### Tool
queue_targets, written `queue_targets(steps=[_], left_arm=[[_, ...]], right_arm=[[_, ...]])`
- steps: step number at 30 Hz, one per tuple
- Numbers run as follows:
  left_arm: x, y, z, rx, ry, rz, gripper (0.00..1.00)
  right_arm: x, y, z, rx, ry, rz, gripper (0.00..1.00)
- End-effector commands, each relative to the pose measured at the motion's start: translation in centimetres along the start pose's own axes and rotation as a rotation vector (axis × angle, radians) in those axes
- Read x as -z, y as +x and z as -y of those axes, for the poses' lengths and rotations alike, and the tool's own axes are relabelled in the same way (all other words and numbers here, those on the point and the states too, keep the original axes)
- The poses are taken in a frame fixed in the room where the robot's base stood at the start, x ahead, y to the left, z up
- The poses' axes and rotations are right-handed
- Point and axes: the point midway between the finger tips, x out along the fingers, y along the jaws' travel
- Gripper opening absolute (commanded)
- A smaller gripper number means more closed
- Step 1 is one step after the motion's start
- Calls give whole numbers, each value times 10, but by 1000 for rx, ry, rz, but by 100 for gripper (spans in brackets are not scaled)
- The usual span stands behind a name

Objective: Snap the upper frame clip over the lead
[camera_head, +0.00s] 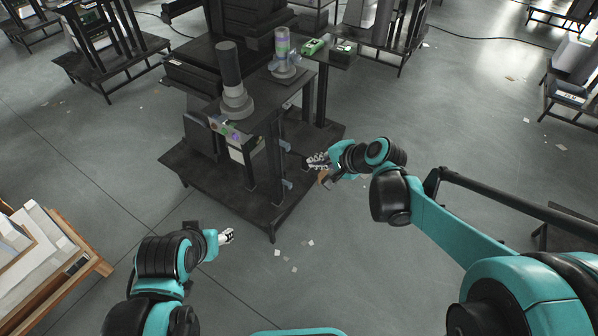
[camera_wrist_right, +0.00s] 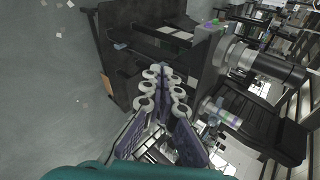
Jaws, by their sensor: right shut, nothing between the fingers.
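A dark lift-column frame stands on a black base plate (camera_head: 225,195). Two small blue-grey pieces, seemingly the frame clips, sit on its post: an upper one (camera_head: 285,146) and a lower one (camera_head: 287,184). One blue clip also shows in the right wrist view (camera_wrist_right: 121,46). I cannot make out a lead or whether either clip is open. My right gripper (camera_head: 317,160) is just right of the post, near the upper clip's height in the picture; its fingers (camera_wrist_right: 163,84) are shut and empty. My left gripper (camera_head: 227,236) is low, in front of the base plate, its fingers too small to judge.
A black-and-grey column (camera_head: 232,80) and a lighter cylinder (camera_head: 283,48) stand on top of the frame. A small orange-brown piece (camera_head: 322,177) shows below my right gripper. A wooden crate (camera_head: 62,285) is at the lower left. Scraps lie on otherwise open floor.

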Motion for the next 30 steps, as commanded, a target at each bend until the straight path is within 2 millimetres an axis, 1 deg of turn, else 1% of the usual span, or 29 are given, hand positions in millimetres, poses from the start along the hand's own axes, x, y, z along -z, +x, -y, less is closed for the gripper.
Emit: queue_targets(steps=[1,4,7,9,11,12,15,19,21,24,27,30], left_arm=[[-2,2,0,0,0,0,49],[-3,5,0,0,0,0,49],[-5,7,0,0,0,0,49],[-6,8,0,0,0,0,49],[-7,10,0,0,0,0,49],[-8,11,0,0,0,0,49],[-9,13,0,0,0,0,49],[-10,14,0,0,0,0,49],[-11,15,0,0,0,0,49],[-11,16,0,0,0,0,49],[-11,16,0,0,0,0,49],[-11,16,0,0,0,0,49]], right_arm=[[10,24,6,38,98,32,0],[25,65,17,113,304,109,0],[38,104,19,179,507,197,0],[47,131,16,221,647,265,0],[54,153,11,253,765,327,0],[57,167,6,273,842,371,0],[65,195,-10,313,1020,479,0],[69,221,-33,345,1200,604,0],[70,229,-43,354,1269,657,0],[70,236,-53,361,1332,707,0],[70,239,-57,364,1361,731,0],[69,244,-54,364,1368,737,0]])
